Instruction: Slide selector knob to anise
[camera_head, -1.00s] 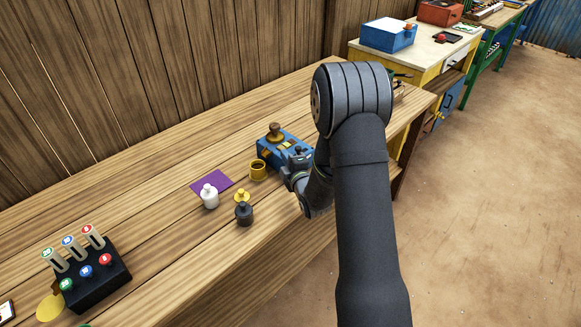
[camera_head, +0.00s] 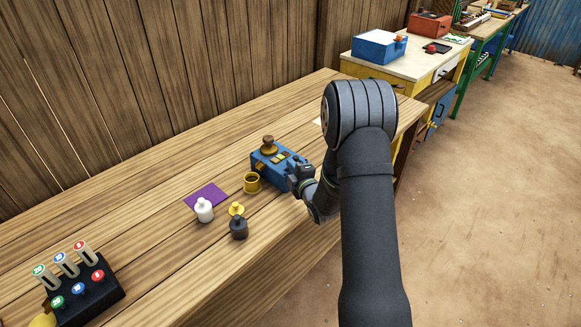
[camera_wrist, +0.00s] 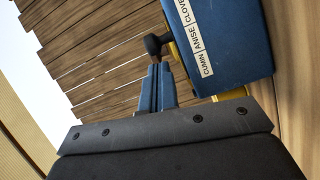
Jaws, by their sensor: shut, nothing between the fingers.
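The spice box (camera_head: 268,157) is blue with yellow parts and stands on the wooden counter. In the wrist view the box (camera_wrist: 235,40) carries a white label (camera_wrist: 197,42) reading CUMIN, ANISE, CLOVE. The black selector knob (camera_wrist: 155,43) sticks out on a short stalk from the yellow strip beside the label. It appears between the ANISE and CLOVE parts, but the angle leaves its exact setting unclear. My gripper (camera_wrist: 158,68) is shut and empty, its tips close to the knob on the CUMIN side; I cannot tell if they touch. In the head view my gripper (camera_head: 301,176) is beside the box's right end.
A yellow cup (camera_head: 252,184), a white bottle (camera_head: 204,211), a dark bottle (camera_head: 239,229) and a purple mat (camera_head: 207,194) lie left of the box. A black button unit (camera_head: 90,299) stands at lower left. The counter behind the box is clear.

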